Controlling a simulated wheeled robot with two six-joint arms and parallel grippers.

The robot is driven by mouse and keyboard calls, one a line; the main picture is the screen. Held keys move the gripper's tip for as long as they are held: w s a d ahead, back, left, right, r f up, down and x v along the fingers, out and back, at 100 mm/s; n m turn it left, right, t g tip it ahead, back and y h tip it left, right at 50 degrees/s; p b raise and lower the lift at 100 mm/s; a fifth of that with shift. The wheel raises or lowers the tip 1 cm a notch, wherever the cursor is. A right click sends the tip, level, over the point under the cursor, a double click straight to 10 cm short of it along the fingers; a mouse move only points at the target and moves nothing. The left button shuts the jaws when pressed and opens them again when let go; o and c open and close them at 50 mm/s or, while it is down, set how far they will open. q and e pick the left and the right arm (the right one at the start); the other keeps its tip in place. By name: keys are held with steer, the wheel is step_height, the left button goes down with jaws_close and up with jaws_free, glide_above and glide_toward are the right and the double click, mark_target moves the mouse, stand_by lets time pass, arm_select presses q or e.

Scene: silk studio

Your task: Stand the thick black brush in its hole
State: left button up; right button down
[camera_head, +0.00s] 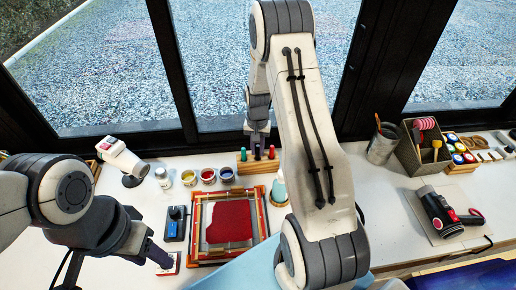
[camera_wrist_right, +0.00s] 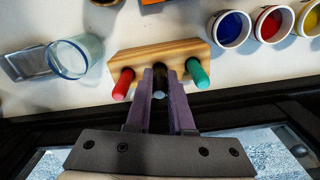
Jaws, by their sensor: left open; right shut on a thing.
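The thick black brush (camera_wrist_right: 159,84) is between the fingers of my right gripper (camera_wrist_right: 161,76) in the right wrist view. It stands at the middle of a wooden block (camera_wrist_right: 190,52), between a red-topped piece (camera_wrist_right: 122,84) and a green-topped piece (camera_wrist_right: 196,75). The fingers hide much of the brush, so I cannot tell how deep it sits in the hole. In the head view the block (camera_head: 258,167) is at the back of the table, with my right gripper (camera_head: 258,146) above it. My left gripper (camera_head: 166,262) is open and empty, low at the front left.
A small red and white box (camera_head: 168,265) lies by my left gripper. A red screen frame (camera_head: 228,225) lies in front of the block.

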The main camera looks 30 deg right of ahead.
steer(key=shift+f, duration=0.3)
stand_by(0.5)
steer(key=c, duration=0.7)
jaws_free()
step_height(320, 180, up, 9)
steer(key=b, duration=0.2)
steer(key=shift+r+b, duration=0.1)
steer(key=shift+b, duration=0.3)
steer(key=shift+r, duration=0.65)
